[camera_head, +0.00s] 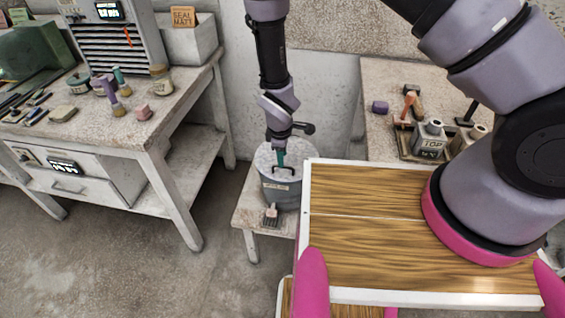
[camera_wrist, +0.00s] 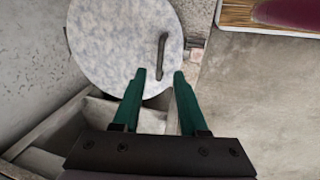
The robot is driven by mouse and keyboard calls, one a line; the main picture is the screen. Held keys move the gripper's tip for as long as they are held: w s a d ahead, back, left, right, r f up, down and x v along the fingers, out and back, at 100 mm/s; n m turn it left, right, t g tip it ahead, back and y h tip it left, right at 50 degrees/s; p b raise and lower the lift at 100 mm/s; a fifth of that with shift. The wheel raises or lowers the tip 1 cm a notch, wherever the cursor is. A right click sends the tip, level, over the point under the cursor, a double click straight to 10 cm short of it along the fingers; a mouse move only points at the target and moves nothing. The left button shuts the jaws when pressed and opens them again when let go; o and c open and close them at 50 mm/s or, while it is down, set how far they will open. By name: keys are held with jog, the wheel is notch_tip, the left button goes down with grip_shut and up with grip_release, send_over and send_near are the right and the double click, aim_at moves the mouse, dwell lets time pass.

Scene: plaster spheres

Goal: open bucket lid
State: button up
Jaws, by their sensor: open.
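The bucket (camera_head: 281,190) is a grey round pail with a label, standing on a small low bench. Its flat mottled grey-white lid (camera_head: 268,158) is on top and looks closed; the lid (camera_wrist: 108,40) also fills the upper left of the wrist view. A dark bar handle (camera_wrist: 162,55) rises from the lid near its right edge in the wrist view. My gripper (camera_wrist: 158,73) has green fingers, open and empty, pointing at the lid. The handle's lower end appears between or just beyond the fingertips; I cannot tell the exact gap. In the head view my gripper (camera_head: 280,160) is just above the lid.
A cluttered workbench (camera_head: 150,125) stands at left. A table (camera_head: 378,143) with bottles is behind at right. A wall is close behind the bucket.

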send_over(283, 175)
jog(key=shift+w+a+f, duration=0.1)
jog(key=shift+f, duration=1.95)
grip_shut()
